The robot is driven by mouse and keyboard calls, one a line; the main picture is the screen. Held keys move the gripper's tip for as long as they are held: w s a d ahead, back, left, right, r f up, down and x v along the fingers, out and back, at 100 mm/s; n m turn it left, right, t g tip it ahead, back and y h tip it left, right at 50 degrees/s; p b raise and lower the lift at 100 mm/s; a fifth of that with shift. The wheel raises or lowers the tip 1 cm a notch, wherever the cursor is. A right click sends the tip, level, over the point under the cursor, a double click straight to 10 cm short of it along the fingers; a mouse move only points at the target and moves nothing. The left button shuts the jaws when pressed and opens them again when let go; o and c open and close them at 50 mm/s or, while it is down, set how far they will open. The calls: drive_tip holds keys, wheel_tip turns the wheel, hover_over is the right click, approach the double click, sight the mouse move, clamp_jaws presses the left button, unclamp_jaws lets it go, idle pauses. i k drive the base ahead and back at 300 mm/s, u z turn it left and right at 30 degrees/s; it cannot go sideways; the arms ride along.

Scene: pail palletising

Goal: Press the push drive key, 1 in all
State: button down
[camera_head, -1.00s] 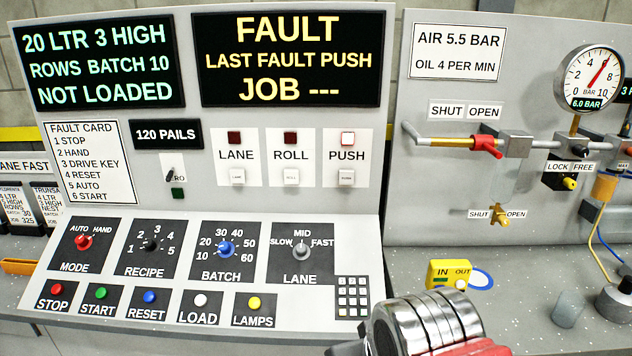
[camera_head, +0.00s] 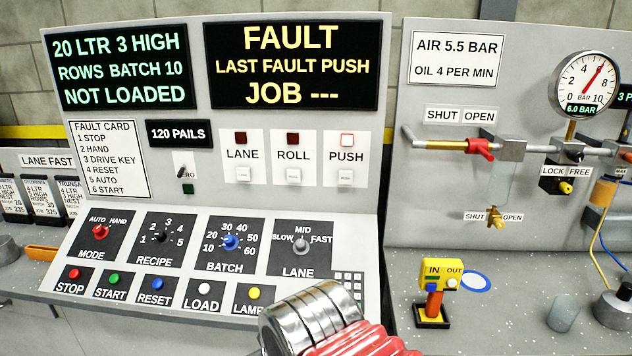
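The push drive key (camera_head: 346,176) is a small pale square button on the white PUSH plate, right of the LANE and ROLL plates. Above it, the PUSH lamp (camera_head: 347,139) has a bright white face with a red edge, while the LANE and ROLL lamps are dark red. The display (camera_head: 295,66) reads FAULT, LAST FAULT PUSH, JOB ---. My arm's shiny metal rings and red ribbed sleeve show at the bottom, in front of the panel's lower right corner, below and apart from the key. My gripper's fingers do not show.
The LANE key (camera_head: 238,174) and ROLL key (camera_head: 292,175) sit left of PUSH. Knobs and coloured buttons fill the sloping desk below. A red-handled valve (camera_head: 479,149), a gauge (camera_head: 586,83) and a yellow IN/OUT box (camera_head: 440,275) stand at the right.

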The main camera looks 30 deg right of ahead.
sight(345, 176)
drive_tip(key=u, duration=0.65)
drive_tip(key=i, duration=1)
drive_tip(key=u, duration=0.05)
